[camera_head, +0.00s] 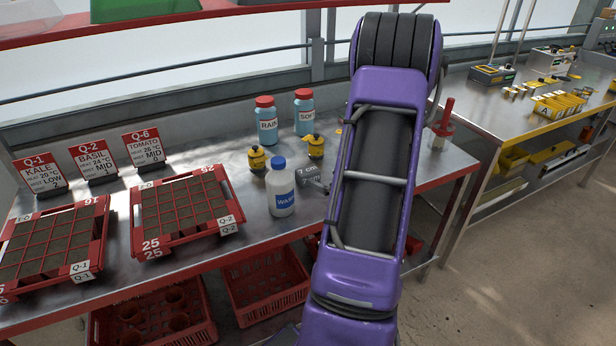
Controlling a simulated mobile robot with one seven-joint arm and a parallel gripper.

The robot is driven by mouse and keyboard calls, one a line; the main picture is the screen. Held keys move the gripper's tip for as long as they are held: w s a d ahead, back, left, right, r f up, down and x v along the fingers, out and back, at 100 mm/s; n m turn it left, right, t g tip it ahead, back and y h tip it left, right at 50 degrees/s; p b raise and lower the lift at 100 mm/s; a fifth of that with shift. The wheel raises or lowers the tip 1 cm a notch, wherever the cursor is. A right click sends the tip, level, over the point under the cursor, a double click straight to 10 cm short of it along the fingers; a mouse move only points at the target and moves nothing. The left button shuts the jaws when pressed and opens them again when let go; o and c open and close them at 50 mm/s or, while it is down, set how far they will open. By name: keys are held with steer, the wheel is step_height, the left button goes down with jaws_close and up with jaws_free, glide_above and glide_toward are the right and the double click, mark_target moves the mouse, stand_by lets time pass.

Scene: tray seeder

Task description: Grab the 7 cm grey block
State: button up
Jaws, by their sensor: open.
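The grey block (309,182) stands on the metal bench, just right of the white wash bottle (282,192). It is marked "7 cm" on two faces. My purple arm rises in front of the bench and passes close to the block's right side in the picture, possibly covering part of it. My gripper does not show; the arm's upper end bends away at the top, so its position relative to the block cannot be seen.
Two red seed trays (140,235) (100,262) lie left. Red crates (262,290) sit below. A red-handled tool (443,125) stands right of my arm.

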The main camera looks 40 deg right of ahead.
mark_target(308, 170)
steer(key=x, duration=1.2)
steer(key=shift+w+f+b, duration=0.15)
steer(key=shift+w+b, duration=0.1)
steer(key=shift+b, duration=0.15)
steer(key=shift+c, duration=0.3)
steer(key=c, duration=1.2)
